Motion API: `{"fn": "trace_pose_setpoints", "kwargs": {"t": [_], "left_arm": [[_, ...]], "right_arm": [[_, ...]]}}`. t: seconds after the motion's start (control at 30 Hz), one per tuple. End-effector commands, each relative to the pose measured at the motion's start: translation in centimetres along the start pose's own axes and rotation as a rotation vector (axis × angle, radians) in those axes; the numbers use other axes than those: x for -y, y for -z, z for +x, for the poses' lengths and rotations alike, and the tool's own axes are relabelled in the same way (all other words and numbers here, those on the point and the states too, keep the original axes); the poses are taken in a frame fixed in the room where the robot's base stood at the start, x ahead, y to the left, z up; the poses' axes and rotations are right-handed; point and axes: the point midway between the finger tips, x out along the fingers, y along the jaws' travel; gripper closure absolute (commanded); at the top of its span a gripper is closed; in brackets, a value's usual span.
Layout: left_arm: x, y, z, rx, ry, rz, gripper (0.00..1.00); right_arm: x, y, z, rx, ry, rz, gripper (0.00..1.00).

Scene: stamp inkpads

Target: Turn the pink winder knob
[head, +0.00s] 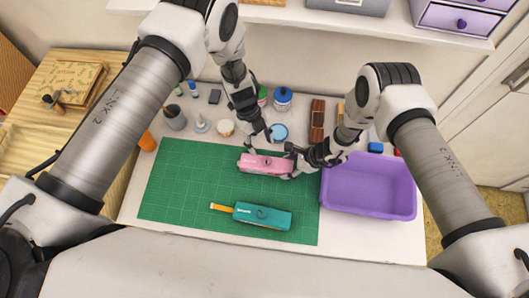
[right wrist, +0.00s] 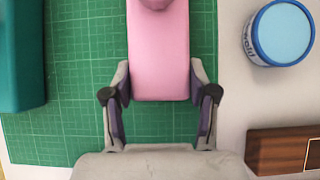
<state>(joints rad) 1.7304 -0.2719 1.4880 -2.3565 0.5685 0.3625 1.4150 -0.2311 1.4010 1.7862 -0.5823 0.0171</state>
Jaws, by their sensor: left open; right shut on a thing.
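The pink winder (head: 262,164) is a long block lying on the green mat (head: 185,180). In the right wrist view its body (right wrist: 158,60) runs up the middle, with a round pink knob (right wrist: 156,4) cut off by the top edge. My right gripper (right wrist: 160,82) is shut on the near end of the pink body, one finger on each side. In the head view my right gripper (head: 292,164) is at the winder's right end. My left gripper (head: 259,138) is open and empty, just behind and above the winder.
A teal winder (head: 265,216) with an orange strip (head: 221,207) lies in front on the mat. A purple bin (head: 368,212) stands to the right. Small pots, bottles and a blue-lidded jar (head: 279,132) line the back. The mat's left part is clear.

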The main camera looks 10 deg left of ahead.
Motion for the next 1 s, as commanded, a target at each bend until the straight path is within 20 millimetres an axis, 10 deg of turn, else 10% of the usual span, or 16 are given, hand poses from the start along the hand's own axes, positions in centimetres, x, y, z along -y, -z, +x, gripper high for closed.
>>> {"fn": "trace_pose_setpoints", "kwargs": {"t": [0.2,0.53,0.57,0.63,1.0], "left_arm": [[0.0,0.0,-4.5,0.000,0.001,0.000,0.43],[0.0,0.0,-5.3,-0.001,-0.001,0.000,0.43],[0.0,0.0,-5.3,-0.001,-0.001,0.000,0.43],[0.0,0.0,-5.3,-0.001,-0.001,0.000,0.43],[0.0,0.0,-5.3,-0.001,-0.001,0.000,0.43]], "right_arm": [[0.0,0.0,0.0,0.000,0.000,0.000,0.73],[0.0,0.0,0.0,0.000,0.000,0.000,0.73],[0.0,0.0,0.0,0.000,0.000,0.000,0.32],[0.0,0.0,0.0,0.000,0.000,0.000,0.13],[0.1,0.0,-0.4,-0.001,0.001,0.001,0.13]]}}
